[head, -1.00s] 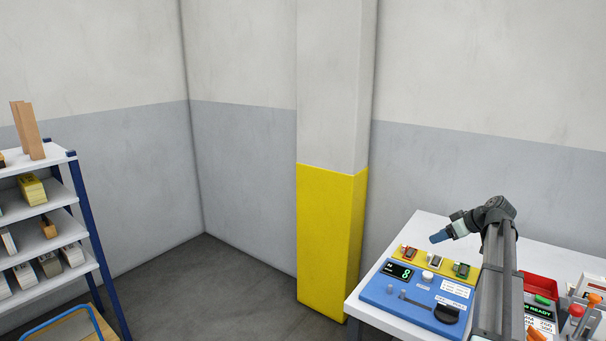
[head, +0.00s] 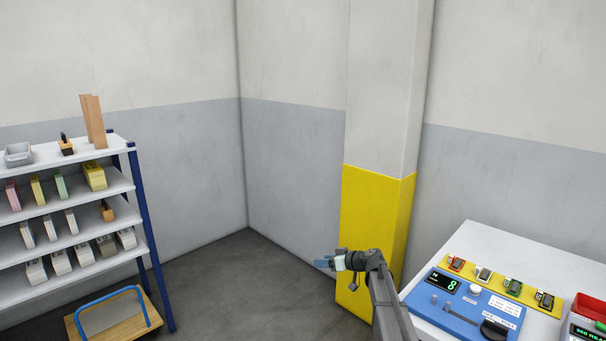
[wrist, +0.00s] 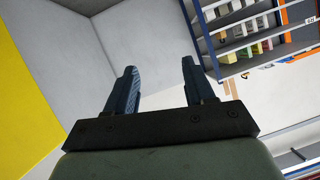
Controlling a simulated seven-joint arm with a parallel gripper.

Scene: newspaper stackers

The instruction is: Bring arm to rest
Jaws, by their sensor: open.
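My gripper (head: 322,263) is at the end of my raised arm in the head view, in front of the yellow lower part of the pillar and left of the white table. In the wrist view its two dark blue fingers (wrist: 157,88) are spread apart with nothing between them. The gripper is open, empty and touches nothing that I can see.
A white table (head: 480,240) at the right holds a blue device (head: 460,308) and a yellow strip (head: 505,285) with small modules. A shelf rack (head: 75,189) and a wooden cart (head: 113,317) stand at the left. Grey floor (head: 220,275) is clear between. The yellow pillar (head: 376,215) stands behind my gripper.

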